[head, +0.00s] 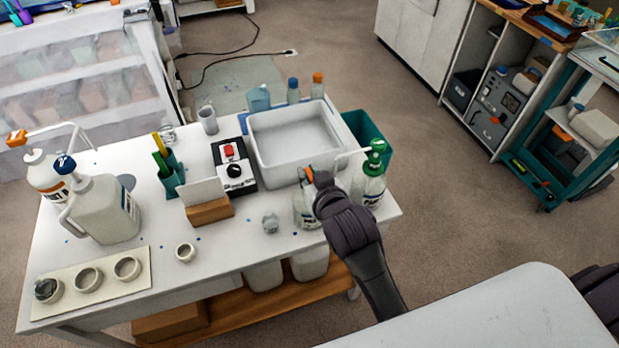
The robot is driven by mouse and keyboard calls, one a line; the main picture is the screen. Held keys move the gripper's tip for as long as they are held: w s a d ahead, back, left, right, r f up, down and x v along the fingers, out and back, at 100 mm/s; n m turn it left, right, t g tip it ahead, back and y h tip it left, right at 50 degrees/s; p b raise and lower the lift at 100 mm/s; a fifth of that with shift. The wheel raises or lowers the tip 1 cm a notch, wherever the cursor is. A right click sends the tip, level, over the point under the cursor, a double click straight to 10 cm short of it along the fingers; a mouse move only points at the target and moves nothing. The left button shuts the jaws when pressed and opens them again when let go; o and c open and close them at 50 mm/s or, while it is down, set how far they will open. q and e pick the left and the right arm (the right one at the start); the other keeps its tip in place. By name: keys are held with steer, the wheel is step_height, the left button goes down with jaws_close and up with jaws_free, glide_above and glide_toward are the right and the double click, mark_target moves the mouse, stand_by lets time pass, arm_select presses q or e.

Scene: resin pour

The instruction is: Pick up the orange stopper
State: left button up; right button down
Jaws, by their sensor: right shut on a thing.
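The orange stopper (309,174) shows as a small orange patch at the tips of my right gripper (315,181). The gripper is shut on it, and the dark fingers hide most of it. A small clear bottle with a label (303,212) stands right below, near the table's front right. I cannot tell whether the stopper still touches the bottle's neck. My left gripper is not in view.
A green-topped pump bottle (372,186) stands close right of my gripper. A white tray (257,163) lies just behind. A glass stopper-like piece (270,222), a wooden block with card (209,211) and large pump jugs (105,212) stand on the white table (150,262).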

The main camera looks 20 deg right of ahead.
steer(key=r, duration=0.3)
steer(key=shift+s+d+r, duration=0.1)
steer(key=shift+s+d, duration=0.05)
steer(key=shift+d, duration=0.05)
steer(key=s+d+r+p, duration=0.6)
steer(key=d+r, duration=0.3)
steer(key=r, duration=0.1)
steer(key=shift+s, duration=0.4)
